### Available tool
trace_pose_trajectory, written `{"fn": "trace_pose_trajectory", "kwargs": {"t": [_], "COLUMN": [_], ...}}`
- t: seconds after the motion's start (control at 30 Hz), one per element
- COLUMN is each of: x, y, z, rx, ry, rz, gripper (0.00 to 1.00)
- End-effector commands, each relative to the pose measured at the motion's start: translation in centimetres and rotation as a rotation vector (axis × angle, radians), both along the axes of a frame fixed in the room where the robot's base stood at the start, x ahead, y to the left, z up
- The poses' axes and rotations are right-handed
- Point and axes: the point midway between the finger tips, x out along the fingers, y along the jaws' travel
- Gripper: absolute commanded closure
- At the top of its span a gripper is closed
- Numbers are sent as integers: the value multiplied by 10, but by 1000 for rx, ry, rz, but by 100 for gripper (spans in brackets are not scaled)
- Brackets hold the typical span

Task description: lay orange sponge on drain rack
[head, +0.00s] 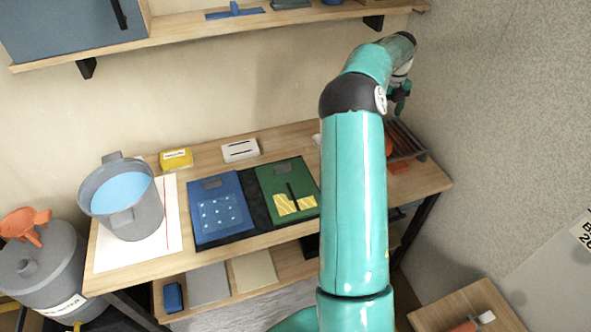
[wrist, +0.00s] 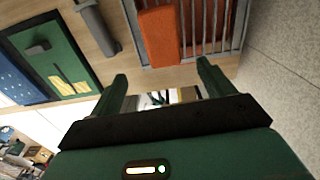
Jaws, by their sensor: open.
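The drain rack (head: 408,140) stands at the right end of the workbench, against the wall, partly hidden behind my arm. The wrist view shows its metal bars (wrist: 228,30) at the top. The orange sponge (wrist: 160,38) is a block over the rack's left part in the wrist view and seems to rest on it; its full contact is not clear. Orange also shows beside my arm in the head view (head: 389,147). My gripper (wrist: 162,72) is open and empty, its fingers apart from the sponge. In the head view my gripper (head: 400,100) is above the rack.
A grey tool (wrist: 97,25) lies left of the rack. Green (head: 285,185) and blue (head: 220,205) panels lie mid-bench. A grey bucket (head: 125,200) stands at left on white paper. A shelf (head: 190,33) runs above. The wall (head: 480,130) is close on the right.

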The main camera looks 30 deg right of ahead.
Motion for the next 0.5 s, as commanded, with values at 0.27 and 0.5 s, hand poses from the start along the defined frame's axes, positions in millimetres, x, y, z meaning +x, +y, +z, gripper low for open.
{"fn": "trace_pose_trajectory", "kwargs": {"t": [0.27,0.5], "x": [5,-3], "y": [77,177], "z": [64,113], "rx": [4,-39], "ry": [-121,-227], "rz": [421,959], "gripper": [19,19]}}
